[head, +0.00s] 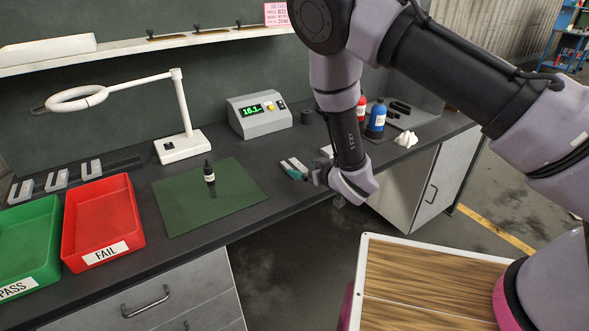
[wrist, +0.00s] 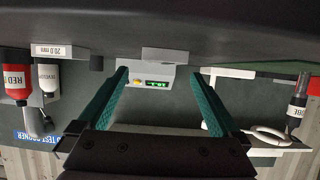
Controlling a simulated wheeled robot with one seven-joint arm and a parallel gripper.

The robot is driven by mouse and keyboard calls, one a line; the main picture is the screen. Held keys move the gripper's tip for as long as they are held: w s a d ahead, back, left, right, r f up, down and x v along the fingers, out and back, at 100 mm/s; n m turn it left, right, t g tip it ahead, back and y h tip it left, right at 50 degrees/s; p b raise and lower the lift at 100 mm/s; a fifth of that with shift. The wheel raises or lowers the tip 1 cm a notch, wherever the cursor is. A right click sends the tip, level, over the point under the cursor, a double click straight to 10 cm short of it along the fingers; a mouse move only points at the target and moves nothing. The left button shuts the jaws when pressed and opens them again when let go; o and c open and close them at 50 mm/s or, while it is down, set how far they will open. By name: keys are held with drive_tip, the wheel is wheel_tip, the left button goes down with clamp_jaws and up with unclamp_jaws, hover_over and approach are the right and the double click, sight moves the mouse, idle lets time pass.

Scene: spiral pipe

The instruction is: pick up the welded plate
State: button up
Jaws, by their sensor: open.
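My gripper (head: 294,168) is over the bench's front edge, right of the green mat, with its teal fingers pointing left. In the wrist view, my gripper (wrist: 158,75) has its fingers wide apart with nothing between them. I cannot surely identify a welded plate in either view. Several grey slotted pieces (head: 55,182) stand in a row at the bench's far left, behind the trays and far from my gripper; whether one is the plate is unclear. My arm hides part of the bench behind it.
Behind stand a magnifier lamp (head: 180,145) and a grey meter (head: 258,117). Red and blue bottles (head: 376,118) stand at right.

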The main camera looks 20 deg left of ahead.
sight(293, 164)
drive_tip(key=x, duration=0.4)
drive_tip(key=shift+s+a, duration=0.15)
drive_tip(key=shift+a, duration=0.1)
drive_tip(key=shift+w+a+f, duration=0.2)
drive_tip(key=shift+w+a, duration=0.2)
drive_tip(key=shift+w, duration=0.05)
clamp_jaws()
